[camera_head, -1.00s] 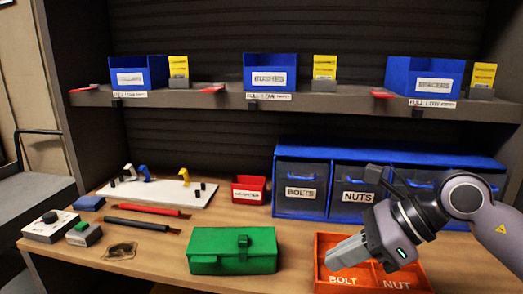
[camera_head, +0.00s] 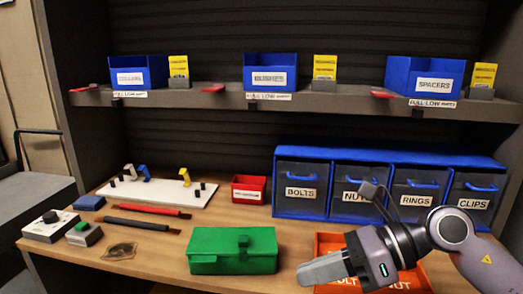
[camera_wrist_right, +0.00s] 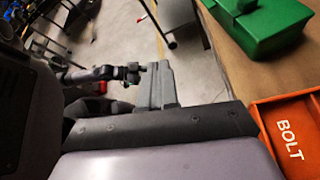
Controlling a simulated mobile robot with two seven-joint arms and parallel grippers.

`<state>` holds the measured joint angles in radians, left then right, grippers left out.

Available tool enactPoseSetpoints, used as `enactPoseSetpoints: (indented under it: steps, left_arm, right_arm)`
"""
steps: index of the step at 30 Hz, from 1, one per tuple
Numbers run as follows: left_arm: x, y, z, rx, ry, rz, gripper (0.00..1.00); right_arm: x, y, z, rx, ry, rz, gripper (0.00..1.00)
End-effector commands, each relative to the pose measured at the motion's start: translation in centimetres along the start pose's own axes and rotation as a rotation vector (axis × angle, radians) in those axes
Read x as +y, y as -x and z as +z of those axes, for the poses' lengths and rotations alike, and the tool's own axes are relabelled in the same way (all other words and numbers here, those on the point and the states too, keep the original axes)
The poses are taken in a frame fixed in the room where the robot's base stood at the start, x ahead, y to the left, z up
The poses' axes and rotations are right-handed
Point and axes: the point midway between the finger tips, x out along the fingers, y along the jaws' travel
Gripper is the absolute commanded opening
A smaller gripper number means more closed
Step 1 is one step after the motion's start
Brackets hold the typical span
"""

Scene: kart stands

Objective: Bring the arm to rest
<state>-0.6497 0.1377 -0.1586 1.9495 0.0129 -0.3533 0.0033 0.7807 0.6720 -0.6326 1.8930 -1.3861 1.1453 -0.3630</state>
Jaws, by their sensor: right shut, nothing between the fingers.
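My right gripper (camera_head: 312,272) is shut and empty. In the head view it hangs in front of and partly over the orange tray (camera_head: 328,243), near the table's front edge, pointing left. The arm comes in from the right. The gripper hides much of the tray and part of its lettering. In the right wrist view the shut gripper (camera_wrist_right: 157,85) points away over the floor, beside the orange tray (camera_wrist_right: 285,102) and the green box (camera_wrist_right: 262,45). My left gripper is not in view.
The green box (camera_head: 232,262) stands left of the gripper. Blue drawers (camera_head: 300,205) labelled BOLTS, NUTS, RINGS and CLIPS stand behind. A red bin (camera_head: 248,197), a white board (camera_head: 165,200) and red and black rods lie further left. A shelf (camera_head: 210,97) with blue bins spans above.

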Motion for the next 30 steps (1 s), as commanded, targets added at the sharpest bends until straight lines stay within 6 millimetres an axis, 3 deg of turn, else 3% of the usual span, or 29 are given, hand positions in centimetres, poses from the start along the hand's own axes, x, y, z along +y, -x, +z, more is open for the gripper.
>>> enactPoseSetpoints:
  steps: [3,8,13,17,20,24,27,30]
  left_arm:
    - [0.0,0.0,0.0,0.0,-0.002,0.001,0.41]
    - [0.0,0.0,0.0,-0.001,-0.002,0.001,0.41]
    - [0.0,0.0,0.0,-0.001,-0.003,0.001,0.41]
    - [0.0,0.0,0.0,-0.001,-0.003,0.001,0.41]
    - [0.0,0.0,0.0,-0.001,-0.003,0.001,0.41]
    - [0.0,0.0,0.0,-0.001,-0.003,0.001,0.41]
    - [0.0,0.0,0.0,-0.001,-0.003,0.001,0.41]
    - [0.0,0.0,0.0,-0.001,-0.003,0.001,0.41]
  right_arm:
    - [1.6,-1.8,0.4,-0.193,-0.189,0.122,0.0]
    - [2.2,-2.4,1.1,-0.485,-0.519,0.263,0.0]
    - [0.2,-1.6,0.0,-0.795,-0.935,0.361,0.0]
    - [-2.5,-0.7,-3.2,-1.021,-1.281,0.393,0.0]
    - [-4.5,-0.3,-7.3,-1.186,-1.56,0.391,0.0]
    - [-6.3,-0.2,-15.1,-1.406,-1.962,0.348,0.0]
    - [-6.2,-0.7,-21.9,-1.553,-2.255,0.286,0.0]
    - [-4.6,-1.4,-28.8,-1.687,-2.539,0.199,0.0]
